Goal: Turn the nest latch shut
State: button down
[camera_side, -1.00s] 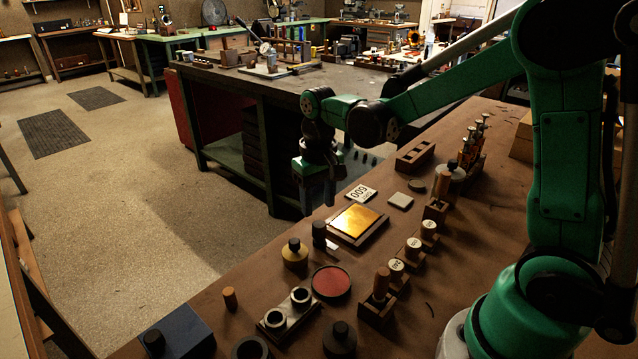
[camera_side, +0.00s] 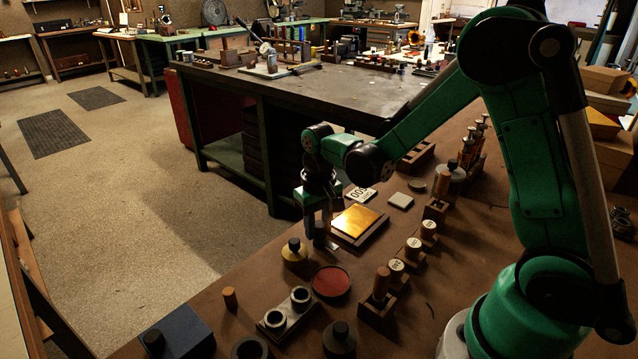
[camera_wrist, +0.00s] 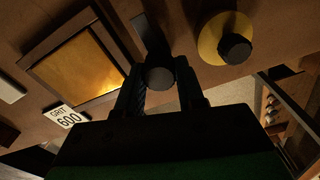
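A dark upright knob (camera_side: 319,237) stands at the left edge of the framed brass-coloured plate (camera_side: 355,222) on the brown bench. In the wrist view the round knob top (camera_wrist: 160,78) lies between my fingers, with a dark flat bar (camera_wrist: 149,34) running from beside it along the frame (camera_wrist: 112,30). It looks like the latch, but no label confirms this. My gripper (camera_side: 319,229) points down over it, one finger on each side. In the wrist view my gripper (camera_wrist: 161,92) looks open around the knob; contact cannot be made out. The fingers partly hide the knob in the side view.
A yellow-based jar with a black cap (camera_side: 294,250) stands close on the near left. A red round pad (camera_side: 331,281) and a block with two rings (camera_side: 286,313) lie nearer. A "GRIT 600" card (camera_side: 359,194) lies behind the plate. Labelled wooden-handled pieces (camera_side: 413,247) stand right.

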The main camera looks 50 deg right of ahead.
jog(key=shift+n, duration=0.3)
jog(key=n, duration=0.3)
jog(key=shift+n, duration=0.4)
jog(key=n, duration=0.4)
jog(key=shift+a+n, duration=0.15)
jog(key=shift+n, duration=0.15)
jog(key=n, duration=0.4)
jog(key=shift+s+n, duration=0.1)
jog(key=shift+n, duration=2.3)
jog(key=c, duration=0.8)
grip_release()
